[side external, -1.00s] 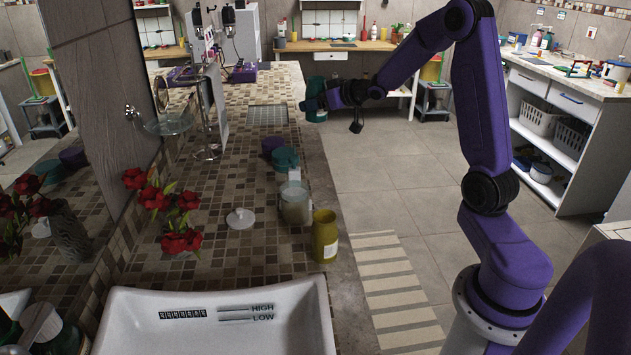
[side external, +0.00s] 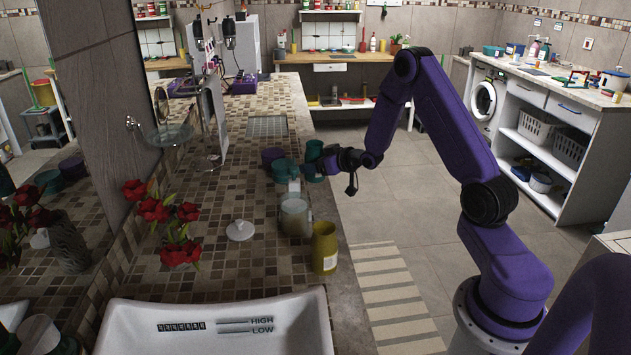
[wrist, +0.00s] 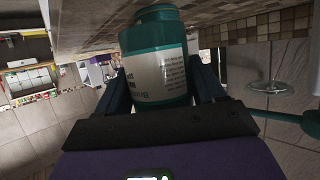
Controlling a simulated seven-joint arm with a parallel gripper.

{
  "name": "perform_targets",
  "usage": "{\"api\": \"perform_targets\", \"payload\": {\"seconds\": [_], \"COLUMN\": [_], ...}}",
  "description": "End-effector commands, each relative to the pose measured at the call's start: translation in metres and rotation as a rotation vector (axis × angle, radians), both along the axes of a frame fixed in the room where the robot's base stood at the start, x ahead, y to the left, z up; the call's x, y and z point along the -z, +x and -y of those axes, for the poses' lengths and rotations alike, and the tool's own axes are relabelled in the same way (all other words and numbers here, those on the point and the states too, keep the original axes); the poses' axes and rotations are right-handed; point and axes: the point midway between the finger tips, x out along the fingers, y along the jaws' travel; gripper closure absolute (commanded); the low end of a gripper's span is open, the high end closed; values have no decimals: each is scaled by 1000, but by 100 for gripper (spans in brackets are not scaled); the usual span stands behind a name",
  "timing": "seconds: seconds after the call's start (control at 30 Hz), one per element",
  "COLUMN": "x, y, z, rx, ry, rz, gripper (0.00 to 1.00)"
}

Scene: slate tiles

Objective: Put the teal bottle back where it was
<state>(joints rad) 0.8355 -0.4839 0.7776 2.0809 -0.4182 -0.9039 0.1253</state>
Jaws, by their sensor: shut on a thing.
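The teal bottle (side external: 314,149) has a white printed label, seen in the wrist view (wrist: 155,62). My gripper (side external: 317,164) is shut on it, with one dark finger on each side of the bottle in the wrist view. In the side view the bottle appears upright at the counter's right edge, just right of a teal jar (side external: 284,172). I cannot tell whether its base touches the counter or hangs just above it. My gripper hides part of the bottle.
On the tiled counter (side external: 225,275), a purple container (side external: 270,156) sits behind the teal jar. A pale glass jar (side external: 294,217) and an olive bottle (side external: 324,247) stand nearer. A white lidded object (side external: 240,230), red flowers (side external: 160,212) and a sink (side external: 215,325) are also there.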

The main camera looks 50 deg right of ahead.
Motion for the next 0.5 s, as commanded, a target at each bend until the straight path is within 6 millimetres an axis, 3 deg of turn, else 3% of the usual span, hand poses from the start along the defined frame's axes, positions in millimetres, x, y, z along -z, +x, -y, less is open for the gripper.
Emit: {"api": "perform_targets", "payload": {"seconds": [0.5], "x": [45], "y": [0], "z": [1], "rx": [1], "ry": [0], "rz": [1], "gripper": [73]}}
